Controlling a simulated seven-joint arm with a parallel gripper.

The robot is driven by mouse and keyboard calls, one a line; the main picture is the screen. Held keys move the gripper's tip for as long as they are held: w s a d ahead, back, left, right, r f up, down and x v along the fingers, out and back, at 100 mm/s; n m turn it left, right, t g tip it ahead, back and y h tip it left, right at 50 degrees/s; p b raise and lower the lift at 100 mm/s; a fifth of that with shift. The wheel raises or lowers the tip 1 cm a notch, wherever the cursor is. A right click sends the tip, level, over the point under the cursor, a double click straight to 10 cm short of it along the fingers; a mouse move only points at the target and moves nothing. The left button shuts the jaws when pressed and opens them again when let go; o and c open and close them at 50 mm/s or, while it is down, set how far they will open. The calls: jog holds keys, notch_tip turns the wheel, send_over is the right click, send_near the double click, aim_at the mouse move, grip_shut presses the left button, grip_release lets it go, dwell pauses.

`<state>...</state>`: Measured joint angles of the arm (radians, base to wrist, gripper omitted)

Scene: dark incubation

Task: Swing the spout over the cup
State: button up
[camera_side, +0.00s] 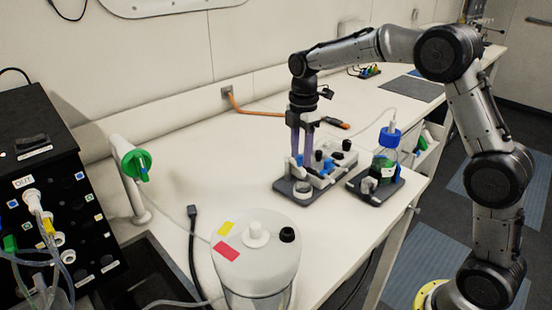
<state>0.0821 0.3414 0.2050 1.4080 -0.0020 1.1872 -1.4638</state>
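A small white dispensing device (342,160) with blue and black parts stands on a dark grey base plate on the bench. A small pale round cup (303,188) sits at the front left of this plate. I cannot pick out the spout clearly; small blue parts (318,157) show on the device near the fingers. My gripper (301,160) points straight down, its two purple fingers at the left side of the device, just behind and above the cup. A narrow gap shows between the fingers. I cannot tell whether they hold or touch anything.
A blue-capped bottle (386,158) with a tube stands on a dark holder right of the device. A large clear vessel with a white lid (256,245) stands in front. A black panel box (45,180) and a green-ended stand (136,165) are at left. The bench middle is clear.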

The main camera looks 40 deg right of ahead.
aim_at(300, 156)
jog(key=shift+r, duration=0.1)
jog(key=shift+r, duration=2.15)
